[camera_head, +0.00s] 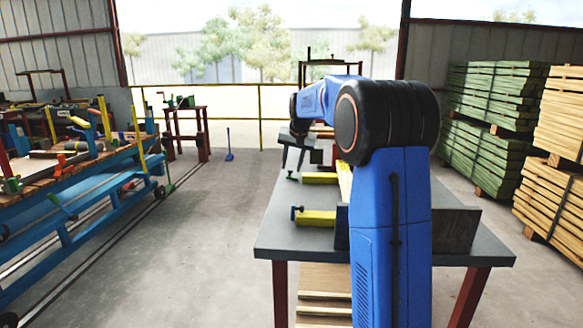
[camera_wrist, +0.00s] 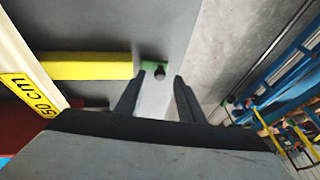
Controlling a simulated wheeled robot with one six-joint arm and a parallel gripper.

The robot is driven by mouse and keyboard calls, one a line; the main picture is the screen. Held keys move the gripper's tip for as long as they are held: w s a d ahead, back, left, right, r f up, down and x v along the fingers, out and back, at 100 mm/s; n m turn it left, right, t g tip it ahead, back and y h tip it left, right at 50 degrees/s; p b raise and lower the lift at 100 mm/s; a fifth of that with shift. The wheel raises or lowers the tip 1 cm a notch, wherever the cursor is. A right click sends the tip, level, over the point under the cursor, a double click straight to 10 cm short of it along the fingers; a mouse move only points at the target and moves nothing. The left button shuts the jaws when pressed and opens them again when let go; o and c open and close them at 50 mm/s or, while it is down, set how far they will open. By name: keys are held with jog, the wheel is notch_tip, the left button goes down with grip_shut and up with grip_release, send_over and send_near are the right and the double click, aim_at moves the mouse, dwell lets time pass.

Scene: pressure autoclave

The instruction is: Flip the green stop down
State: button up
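The green stop (camera_wrist: 153,66) with a dark round knob sits at the end of a yellow bar (camera_wrist: 85,66) in the wrist view. In the head view the green stop (camera_head: 291,175) is small at the left end of the farther yellow bar (camera_head: 319,178), by the table's left edge. I cannot tell its exact tilt. My gripper (camera_wrist: 159,77) is open and empty. Its two fingertips point toward the stop, which shows between and just beyond them. I cannot tell whether they touch it.
The nearer yellow bar (camera_head: 316,217) has a blue stop (camera_head: 296,213) at its left end. A ruler with a yellow label (camera_wrist: 32,94) lies across the bars' other ends. The grey table (camera_head: 290,241) ends just past the stop. A blue rack (camera_head: 80,200) stands left across open floor.

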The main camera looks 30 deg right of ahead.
jog(key=shift+w+f, duration=0.3)
jog(key=shift+f, duration=0.3)
jog(key=shift+c, duration=0.7)
grip_shut()
jog(key=shift+w+a+f+g+h, duration=0.2)
jog(key=shift+a+f+g+h, duration=0.1)
jog(key=shift+a+g+h, duration=0.15)
jog(key=shift+w+f+g+h, duration=0.1)
jog(key=shift+g+h, duration=0.15)
jog(key=shift+h, duration=0.2)
jog(key=shift+o, duration=0.7)
grip_release()
